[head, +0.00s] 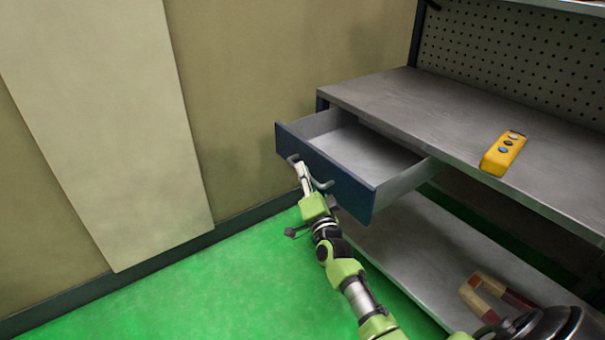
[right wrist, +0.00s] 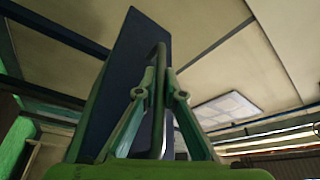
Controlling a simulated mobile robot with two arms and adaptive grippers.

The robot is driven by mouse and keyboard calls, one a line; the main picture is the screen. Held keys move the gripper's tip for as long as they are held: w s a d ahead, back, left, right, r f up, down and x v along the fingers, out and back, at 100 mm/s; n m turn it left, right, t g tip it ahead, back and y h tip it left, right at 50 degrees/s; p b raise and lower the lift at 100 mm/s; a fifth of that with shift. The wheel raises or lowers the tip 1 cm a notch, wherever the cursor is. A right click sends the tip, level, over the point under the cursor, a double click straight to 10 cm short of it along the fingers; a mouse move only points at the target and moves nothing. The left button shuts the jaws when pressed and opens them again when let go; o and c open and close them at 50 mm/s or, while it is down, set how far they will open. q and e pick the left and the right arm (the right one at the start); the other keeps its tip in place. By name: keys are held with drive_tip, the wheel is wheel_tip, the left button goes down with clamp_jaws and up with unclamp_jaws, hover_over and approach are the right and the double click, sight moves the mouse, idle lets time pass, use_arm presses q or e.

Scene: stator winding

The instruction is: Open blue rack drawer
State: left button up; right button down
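The blue rack drawer (head: 325,172) is pulled out of the grey rack, and its empty grey inside shows in the head view. Its curved grey handle (head: 322,184) is on the blue front. My right gripper (head: 303,170) is at the left part of this handle. In the right wrist view the fingers of the right gripper (right wrist: 160,88) close in from both sides on the handle bar (right wrist: 161,58), with the dark blue drawer front (right wrist: 128,75) behind. My left gripper is not in view.
The rack's worktop (head: 400,95) bears a yellow control box (head: 503,154) with buttons. A red and beige object (head: 497,293) lies on the lower shelf (head: 410,250). Green floor (head: 200,290) is clear in front, with a wall at the left.

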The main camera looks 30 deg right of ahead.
drive_tip(key=c, duration=2.1)
unclamp_jaws()
drive_tip(key=shift+c, duration=0.2)
drive_tip(key=v, duration=1.2)
